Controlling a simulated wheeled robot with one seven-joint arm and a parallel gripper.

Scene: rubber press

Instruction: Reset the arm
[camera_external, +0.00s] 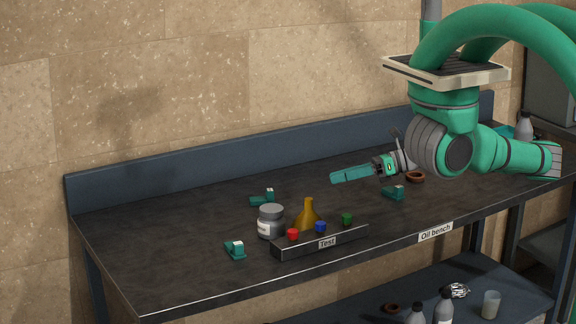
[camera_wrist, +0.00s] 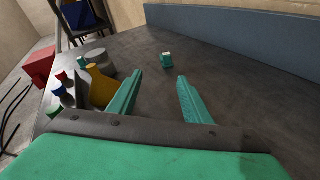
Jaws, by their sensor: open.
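My arm is green and grey and reaches over the bench from the right in the external view. My gripper (camera_external: 350,174) is above the dark bench top (camera_external: 160,237), pointing left. In the wrist view my gripper (camera_wrist: 158,85) has its two green fingers spread apart, with nothing between them. A small green and white piece (camera_wrist: 167,60) lies on the bench beyond the fingertips. The gap between gripper and bench top is hard to judge.
A grey jar (camera_external: 271,221), an amber flask (camera_external: 307,215) and a "Test" rack (camera_external: 327,243) with red, blue and green caps stand mid-bench. Green pieces (camera_external: 235,249) (camera_external: 393,193) and a brown ring (camera_external: 415,177) lie around. A blue backboard (camera_external: 200,172) runs behind; the left end is clear.

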